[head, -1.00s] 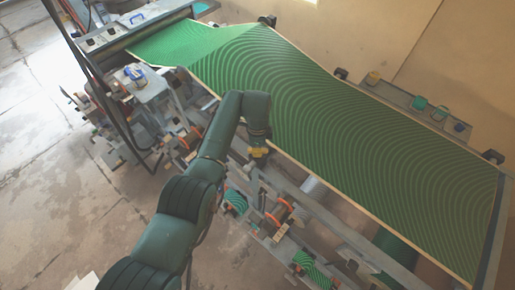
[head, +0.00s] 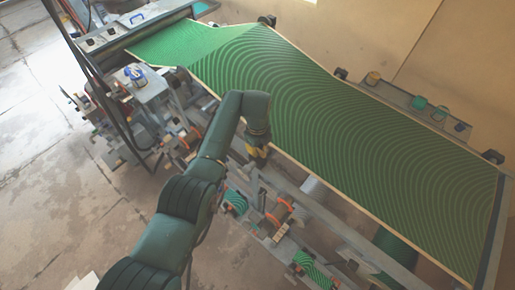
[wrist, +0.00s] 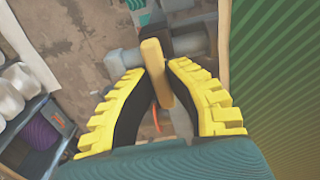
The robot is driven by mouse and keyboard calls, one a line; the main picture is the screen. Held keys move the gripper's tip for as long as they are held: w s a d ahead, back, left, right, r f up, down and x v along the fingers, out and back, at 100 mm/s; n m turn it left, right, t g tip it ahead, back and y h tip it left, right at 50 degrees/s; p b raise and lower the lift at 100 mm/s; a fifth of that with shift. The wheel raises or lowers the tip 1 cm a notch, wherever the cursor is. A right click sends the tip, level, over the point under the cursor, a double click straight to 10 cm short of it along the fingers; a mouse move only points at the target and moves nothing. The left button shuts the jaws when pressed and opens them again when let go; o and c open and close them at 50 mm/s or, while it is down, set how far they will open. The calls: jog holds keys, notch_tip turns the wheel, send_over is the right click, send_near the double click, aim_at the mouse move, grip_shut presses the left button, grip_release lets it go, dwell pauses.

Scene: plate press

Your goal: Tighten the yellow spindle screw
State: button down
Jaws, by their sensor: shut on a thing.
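In the wrist view, my gripper (wrist: 157,70) has two yellow ridged fingers with black inner pads. A flat yellow-tan bar (wrist: 152,58), which looks like the handle of the yellow spindle screw, stands between the fingertips, and they are shut on it. A grey cylindrical shaft lies across behind the bar. In the head view, my gripper (head: 256,153) points down at the near edge of the green patterned sheet, beside the machine frame. The spindle screw is hidden there by my arm and gripper.
The green sheet (head: 330,120) slopes close along the right of my gripper. Below are the grey frame rail (head: 330,215) and several rollers and spools, including an orange-rimmed one (head: 275,215). Open concrete floor (head: 50,200) lies to the left.

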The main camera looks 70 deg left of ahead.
aim_at(258, 149)
jog(key=shift+f, duration=0.15)
jog(key=c, duration=1)
grip_release()
jog(key=shift+c, duration=0.2)
notch_tip(258, 149, up, 12)
